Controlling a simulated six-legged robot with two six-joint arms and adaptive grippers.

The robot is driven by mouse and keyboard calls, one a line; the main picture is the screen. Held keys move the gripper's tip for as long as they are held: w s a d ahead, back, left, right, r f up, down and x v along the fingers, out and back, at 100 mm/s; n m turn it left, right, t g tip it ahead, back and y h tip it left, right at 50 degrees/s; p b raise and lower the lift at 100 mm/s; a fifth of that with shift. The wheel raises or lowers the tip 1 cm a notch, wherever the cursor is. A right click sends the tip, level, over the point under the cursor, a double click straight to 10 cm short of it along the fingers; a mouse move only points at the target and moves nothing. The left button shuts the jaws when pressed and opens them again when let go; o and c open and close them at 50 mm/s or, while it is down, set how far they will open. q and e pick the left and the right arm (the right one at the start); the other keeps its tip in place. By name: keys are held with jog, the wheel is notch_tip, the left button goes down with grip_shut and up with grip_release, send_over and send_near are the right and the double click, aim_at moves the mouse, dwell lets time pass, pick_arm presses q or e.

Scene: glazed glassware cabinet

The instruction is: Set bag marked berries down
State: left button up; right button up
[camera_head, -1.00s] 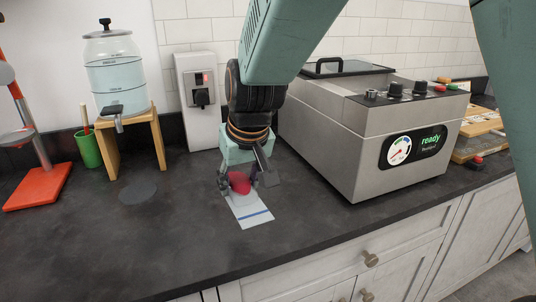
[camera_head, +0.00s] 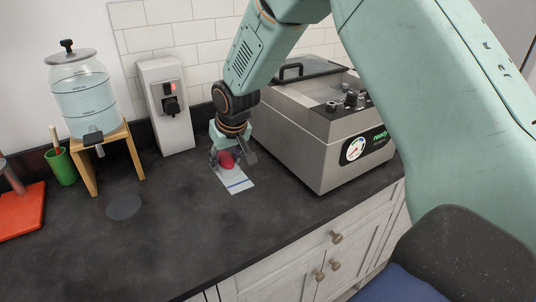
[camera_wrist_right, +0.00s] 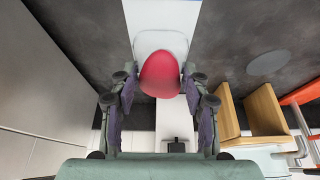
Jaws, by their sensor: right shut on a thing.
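The bag is a pale, flat pouch (camera_head: 236,182) with a blue stripe and a red bulging part (camera_head: 227,159), in front of the grey machine's left side. My right gripper (camera_head: 228,161) comes down from above and is shut on the bag around the red part. In the right wrist view the red part (camera_wrist_right: 160,75) sits between the fingers of the gripper (camera_wrist_right: 160,92), with the pale pouch (camera_wrist_right: 160,42) beyond it. No writing on the bag is readable. I cannot tell whether the bag touches the counter. My left gripper is not in view.
The dark counter (camera_head: 165,235) is clear in front of the bag. A grey machine (camera_head: 305,135) stands close on the right. A wall box (camera_head: 166,105), a water dispenser on a wooden stand (camera_head: 85,95), a green cup (camera_head: 61,167) and a dark disc (camera_head: 124,206) are left.

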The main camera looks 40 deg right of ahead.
aim_at(233, 169)
jog(key=f, duration=0.3)
jog(key=d+f, duration=0.1)
jog(key=f, duration=0.1)
jog(key=shift+w+f, duration=0.1)
jog(key=shift+f, duration=0.1)
jog(key=shift+a+f, duration=0.4)
jog(key=shift+a, duration=0.1)
jog(key=shift+a+f, duration=0.1)
jog(key=shift+f, duration=0.2)
jog(key=f, duration=0.3)
jog(key=shift+d+f, duration=0.1)
jog(key=shift+d, duration=0.3)
jog(key=shift+d+f, duration=0.1)
jog(key=shift+a, duration=0.45)
jog(key=o, duration=0.8)
jog(key=shift+d+f, duration=0.1)
jog(key=o, duration=0.4)
jog(key=shift+d+f, duration=0.15)
jog(key=shift+d, duration=0.05)
jog(key=shift+a+r, duration=0.2)
jog(key=shift+a, duration=0.05)
jog(key=shift+d+r, duration=0.15)
jog(key=shift+r, duration=0.3)
jog(key=v, duration=1)
jog(key=shift+s+r, duration=0.35)
jog(key=shift+r, duration=0.3)
